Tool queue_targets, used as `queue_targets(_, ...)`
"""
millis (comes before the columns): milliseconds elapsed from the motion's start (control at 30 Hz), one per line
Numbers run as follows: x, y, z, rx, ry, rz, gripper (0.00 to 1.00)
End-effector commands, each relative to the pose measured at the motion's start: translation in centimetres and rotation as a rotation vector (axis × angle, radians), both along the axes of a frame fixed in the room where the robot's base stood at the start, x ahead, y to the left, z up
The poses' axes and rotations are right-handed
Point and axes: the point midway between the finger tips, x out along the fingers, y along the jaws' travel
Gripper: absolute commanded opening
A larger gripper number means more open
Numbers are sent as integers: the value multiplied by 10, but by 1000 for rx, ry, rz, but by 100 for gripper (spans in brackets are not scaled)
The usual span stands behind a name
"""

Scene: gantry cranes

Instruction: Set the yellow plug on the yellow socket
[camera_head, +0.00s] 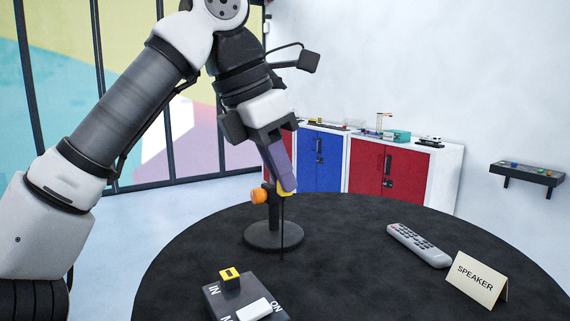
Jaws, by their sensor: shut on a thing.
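The yellow plug (286,192) is at the tips of my gripper (284,183), which is shut on it. Only a small yellow part of the plug shows below the fingers. A thin dark cable hangs down from it. The plug is above the black round table, by the top of a black stand. The yellow socket (231,279) is a small yellow block with a dark mark on top, on a dark box at the table's front. My gripper is above, behind and to the right of the socket, well apart from it.
The black stand (274,237) with an orange knob (258,196) is close to my gripper; whether they touch is unclear. The dark box (212,299) also bears a white block (258,309). The table's middle is clear.

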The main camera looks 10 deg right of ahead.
Motion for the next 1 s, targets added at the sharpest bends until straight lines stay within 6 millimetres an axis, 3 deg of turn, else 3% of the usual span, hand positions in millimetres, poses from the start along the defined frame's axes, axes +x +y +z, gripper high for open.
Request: queue_targets(1000, 10, 27, -30, 0, 0, 1, 0)
